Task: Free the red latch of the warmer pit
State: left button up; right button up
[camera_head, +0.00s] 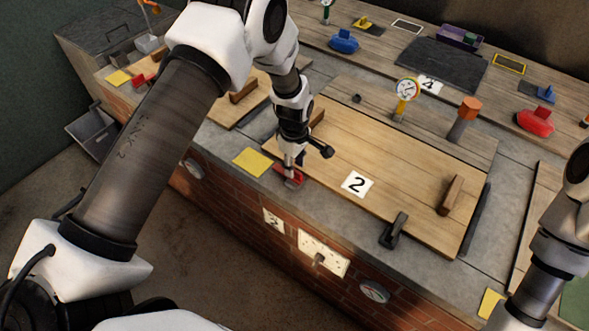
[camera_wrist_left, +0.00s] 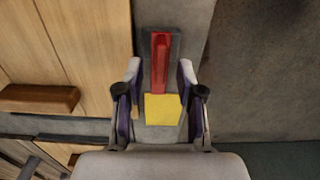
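A red latch (camera_head: 292,178) sits at the front left corner of the wooden lid marked 2 (camera_head: 385,170). In the left wrist view the red latch (camera_wrist_left: 160,62) lies on a dark base, beyond a yellow square (camera_wrist_left: 162,110). My left gripper (camera_head: 289,168) is right over the latch, pointing down. In the left wrist view its open fingers (camera_wrist_left: 159,75) stand on both sides of the latch's near end, with gaps. Whether they touch it cannot be told. My right gripper is outside the head view; only part of my right arm shows at lower right.
A black latch (camera_head: 395,231) sits on the lid's front edge. Wooden handles (camera_head: 451,195) stick up from the lid. A gauge (camera_head: 406,90) and an orange-topped post (camera_head: 463,119) stand behind it. The grey counter front (camera_head: 345,222) is mostly clear.

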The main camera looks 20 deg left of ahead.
pick_arm(q)
notch_tip(320, 180, up, 9)
jog(key=shift+r, duration=0.15)
dwell(0.4)
